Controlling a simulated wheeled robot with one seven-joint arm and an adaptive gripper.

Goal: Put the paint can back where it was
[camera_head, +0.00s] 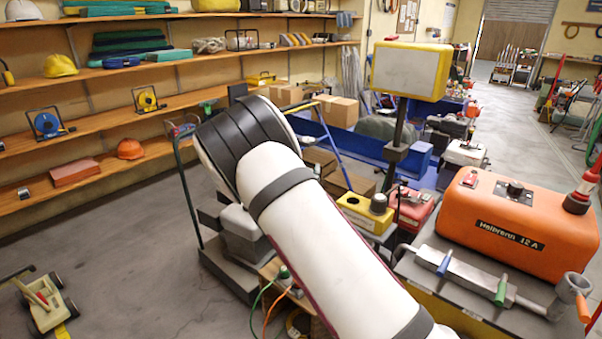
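I cannot make out a paint can in this view. My white arm with dark bands fills the middle of the picture, and its far end bends away behind a dark ribbed joint. My gripper is not in view, so what it holds, if anything, is not shown. The arm hides part of the floor and of the machines behind it.
Wooden wall shelves (95,97) on the left hold helmets, reels and folded cloths. An orange tank (515,222) stands close on the right. A yellow-framed panel (411,70) rises behind my arm. A small wheeled machine (45,303) is at lower left; the floor (130,235) beside it is clear.

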